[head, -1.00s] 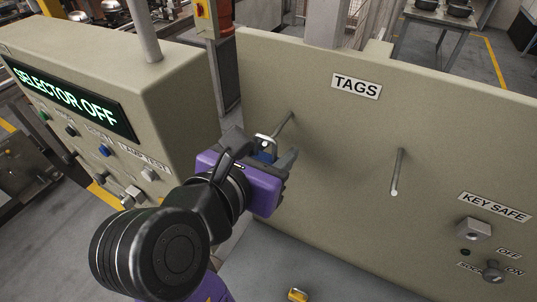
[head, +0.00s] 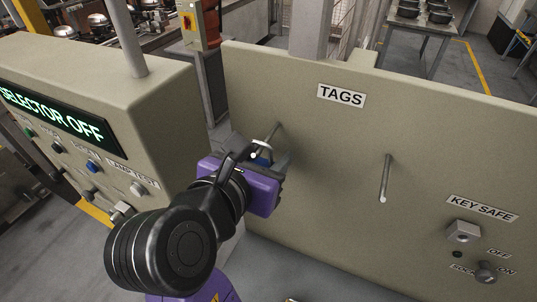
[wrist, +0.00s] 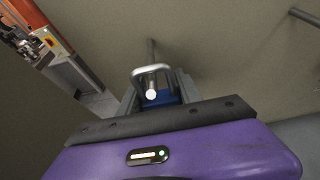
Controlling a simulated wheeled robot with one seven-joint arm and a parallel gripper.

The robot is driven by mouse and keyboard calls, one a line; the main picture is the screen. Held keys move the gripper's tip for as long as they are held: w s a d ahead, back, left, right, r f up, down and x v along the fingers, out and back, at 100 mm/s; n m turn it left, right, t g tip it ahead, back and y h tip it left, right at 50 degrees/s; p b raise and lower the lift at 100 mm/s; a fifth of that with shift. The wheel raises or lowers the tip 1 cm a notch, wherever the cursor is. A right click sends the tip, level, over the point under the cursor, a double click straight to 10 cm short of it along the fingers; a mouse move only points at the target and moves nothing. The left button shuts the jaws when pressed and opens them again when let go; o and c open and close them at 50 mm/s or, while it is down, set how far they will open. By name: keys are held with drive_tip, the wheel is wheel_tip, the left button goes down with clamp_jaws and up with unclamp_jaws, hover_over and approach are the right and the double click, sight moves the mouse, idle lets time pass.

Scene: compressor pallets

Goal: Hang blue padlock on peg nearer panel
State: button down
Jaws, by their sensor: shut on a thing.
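The blue padlock (head: 263,157) is held in my gripper (head: 262,163) in front of the wall under the TAGS sign. In the wrist view its blue body (wrist: 163,98) sits between the fingers, with the pale shackle (wrist: 152,69) standing above. The left peg (head: 273,132), nearer the SELECTOR OFF panel (head: 55,120), reaches out from the wall. In the wrist view this peg (wrist: 150,50) passes behind the shackle's top bar and its round tip shows inside the loop, so the shackle appears to be around the peg. Most of the padlock body is hidden by my gripper.
The right peg (head: 386,178) is empty. A key safe label (head: 482,208), a grey block and a selector knob (head: 486,272) are on the wall at lower right. The console with buttons stands close on the left. The wall between the pegs is clear.

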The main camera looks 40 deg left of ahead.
drive_tip(key=c, duration=0.7)
unclamp_jaws()
drive_tip(key=shift+b+v, duration=0.55)
drive_tip(key=shift+v, duration=3.35)
drive_tip(key=shift+s+f, duration=0.1)
